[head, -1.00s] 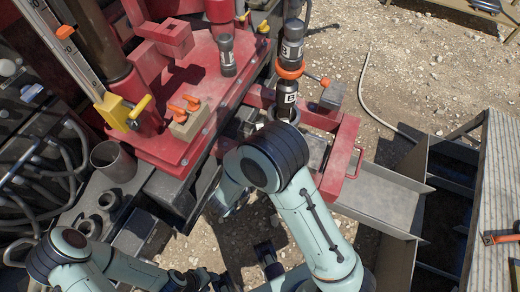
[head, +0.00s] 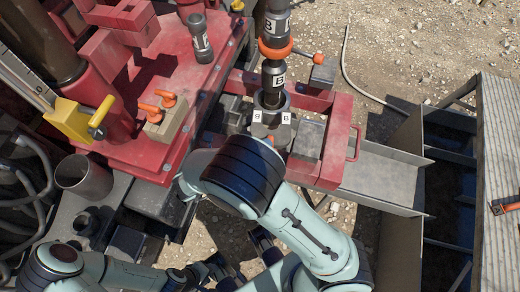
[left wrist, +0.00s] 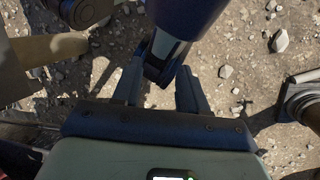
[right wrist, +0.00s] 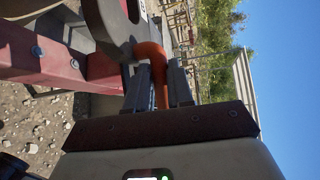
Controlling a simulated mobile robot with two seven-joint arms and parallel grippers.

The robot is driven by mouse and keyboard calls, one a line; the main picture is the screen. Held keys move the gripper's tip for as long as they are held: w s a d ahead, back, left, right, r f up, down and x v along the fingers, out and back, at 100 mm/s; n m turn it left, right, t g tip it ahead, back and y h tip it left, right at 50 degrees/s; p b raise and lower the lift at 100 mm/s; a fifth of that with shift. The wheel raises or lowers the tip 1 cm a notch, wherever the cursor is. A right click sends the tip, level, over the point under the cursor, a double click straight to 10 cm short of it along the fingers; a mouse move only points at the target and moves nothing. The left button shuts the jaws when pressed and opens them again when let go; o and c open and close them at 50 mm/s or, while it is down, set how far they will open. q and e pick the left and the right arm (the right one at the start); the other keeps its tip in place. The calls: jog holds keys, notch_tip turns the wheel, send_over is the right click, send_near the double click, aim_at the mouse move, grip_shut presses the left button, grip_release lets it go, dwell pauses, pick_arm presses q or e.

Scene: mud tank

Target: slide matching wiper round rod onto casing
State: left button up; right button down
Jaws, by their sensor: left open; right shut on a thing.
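A dark rod string (head: 276,24) with white "B" labels rises at top centre of the head view. Its lower part stands in a grey collar (head: 271,101) on the casing. Grey pieces with white labels (head: 272,127) sit low around it, partly covered by my right arm. In the right wrist view, my right gripper (right wrist: 160,82) is shut on an orange handle (right wrist: 155,55) of a dark grey curved piece (right wrist: 112,28), apparently the wiper. My right gripper is hidden in the head view. My left gripper (head: 215,270) is open and low; its wrist view shows open fingers (left wrist: 160,92).
A red platform (head: 190,105) with a clamp block (head: 166,118) and a dark cylinder (head: 201,38) stands left. A red frame (head: 337,140) borders the casing on the right. Grey troughs (head: 385,180) and a corrugated panel (head: 495,130) lie further right. Gravel lies between.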

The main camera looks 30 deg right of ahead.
jog(key=shift+w+d+f+b, duration=0.55)
jog(key=shift+w+f+b, duration=0.05)
jog(key=shift+w+b, duration=0.15)
jog(key=shift+w+d+f+b, duration=0.55)
jog(key=shift+w+f+b, duration=0.05)
jog(key=shift+w, duration=0.1)
jog(key=shift+w+d+b, duration=0.3)
jog(key=shift+w+d, duration=0.45)
jog(key=shift+w, duration=0.2)
pick_arm(q)
jog(key=shift+t, duration=0.5)
jog(key=shift+w+a+f+b, duration=0.15)
jog(key=shift+w+f, duration=0.3)
jog(key=shift+f, duration=0.25)
jog(key=shift+w+a+f+b, duration=0.1)
jog(key=shift+w+f+b, duration=0.1)
jog(key=shift+w+f, duration=0.35)
jog(key=shift+w+a+f+b, duration=0.15)
jog(key=shift+w+f, duration=0.2)
jog(key=shift+f, duration=0.45)
pick_arm(e)
jog(key=w+d, duration=0.4)
jog(key=w, duration=0.1)
jog(key=shift+w+d+f, duration=0.2)
jog(key=shift+w, duration=0.1)
pick_arm(q)
jog(key=shift+d+f, duration=0.1)
jog(key=shift+f, duration=0.1)
pick_arm(e)
jog(key=shift+f, duration=0.45)
